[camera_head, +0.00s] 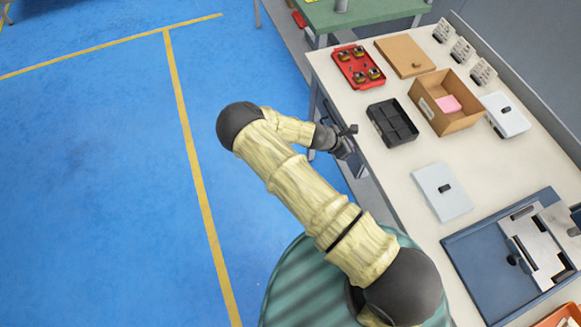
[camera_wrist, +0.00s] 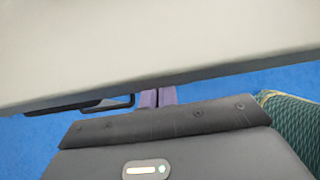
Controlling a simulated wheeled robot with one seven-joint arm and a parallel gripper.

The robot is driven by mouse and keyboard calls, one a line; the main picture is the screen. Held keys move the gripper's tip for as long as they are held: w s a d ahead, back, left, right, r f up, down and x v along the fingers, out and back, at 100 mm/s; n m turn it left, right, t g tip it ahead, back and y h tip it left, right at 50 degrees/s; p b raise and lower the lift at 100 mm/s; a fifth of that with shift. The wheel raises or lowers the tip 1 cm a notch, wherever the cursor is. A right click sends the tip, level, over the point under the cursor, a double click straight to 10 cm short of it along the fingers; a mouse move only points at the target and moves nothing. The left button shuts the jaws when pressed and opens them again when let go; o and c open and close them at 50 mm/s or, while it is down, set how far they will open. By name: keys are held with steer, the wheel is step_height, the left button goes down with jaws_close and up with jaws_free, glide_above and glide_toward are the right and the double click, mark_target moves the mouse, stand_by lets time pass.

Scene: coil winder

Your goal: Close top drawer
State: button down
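My gripper (camera_head: 347,143) is at the left edge of the white worktable, low by its side. In the wrist view its two purple fingertips (camera_wrist: 157,97) lie side by side with no clear gap, and nothing shows between them. A black handle (camera_wrist: 120,102) shows just left of the fingertips, below the tabletop edge. I cannot tell whether they touch. The drawer front is mostly hidden by the tabletop and my arm, so how far the top drawer stands open cannot be told.
The worktable (camera_head: 470,165) carries a red tray (camera_head: 344,63), a black divided tray (camera_head: 376,130), a cardboard box (camera_head: 465,122) and a blue winder base (camera_head: 480,275). Its edge (camera_wrist: 220,75) overhangs close to my gripper. The blue floor (camera_head: 100,180) at left is clear.

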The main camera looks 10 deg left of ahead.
steer(key=shift+d+r, duration=0.15)
steer(key=shift+d, duration=0.25)
steer(key=s+a+r, duration=0.2)
steer(key=a+r, duration=0.1)
steer(key=a, duration=0.2)
steer(key=s+a+r+b, duration=0.1)
steer(key=s+a+r, duration=0.2)
steer(key=a, duration=0.2)
steer(key=shift+s+a+r, duration=0.25)
steer(key=shift+s+a, duration=0.05)
steer(key=shift+a, duration=0.1)
steer(key=shift+w, duration=0.1)
steer(key=s+d+r+m+y, duration=0.2)
steer(key=s+d+r+m, duration=0.2)
steer(key=r+m, duration=0.4)
steer(key=s+d+r+m+g+y+p, duration=0.1)
steer(key=s+d+r+m+y, duration=0.2)
steer(key=r+m, duration=0.5)
steer(key=s+d+r+m+g+y+p, duration=0.1)
steer(key=s+d+r+m+y, duration=0.2)
steer(key=r, duration=0.7)
steer(key=s+d+m, duration=0.2)
steer(key=s+m, duration=0.2)
steer(key=shift+s+d+r+m, duration=0.15)
steer(key=shift+s+m, duration=0.15)
steer(key=shift+m, duration=0.1)
